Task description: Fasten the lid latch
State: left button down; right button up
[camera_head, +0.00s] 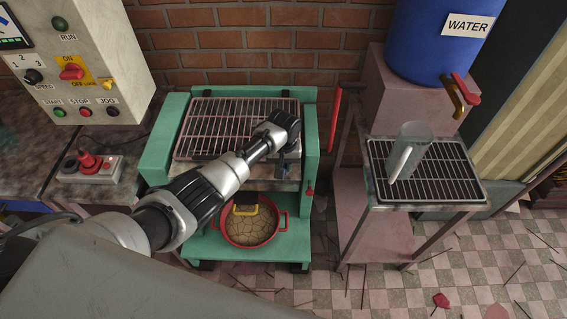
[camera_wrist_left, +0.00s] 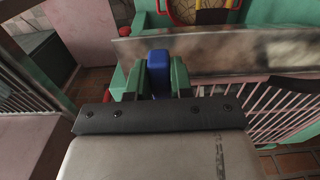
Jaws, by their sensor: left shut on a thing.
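The green extruder (camera_head: 155,159) has a lid with a metal grille (camera_head: 215,130) on top, lying flat. My left gripper (camera_head: 284,164) is at the front right edge of the lid. In the left wrist view its two green fingers (camera_wrist_left: 156,78) are shut on a blue piece (camera_wrist_left: 158,62), which looks like the latch handle. It stands beside a metal plate edge (camera_wrist_left: 225,50). In the head view the arm and wrist hide most of the latch, so I cannot tell how it sits. My right gripper is not in view.
A red pan (camera_head: 229,239) sits on the lower shelf. The control box (camera_head: 95,45) is at left. A drip stand (camera_head: 440,198) with a clear jug (camera_head: 410,150) and the blue water barrel (camera_head: 425,35) are at right. Sticks lie on the floor.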

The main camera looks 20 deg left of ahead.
pick_arm(q)
jog(key=shift+w+r, duration=0.1)
jog(key=c, duration=1)
grip_release()
notch_tip(320, 180, up, 11)
jog(key=shift+b, duration=0.35)
jog(key=shift+f, duration=0.2)
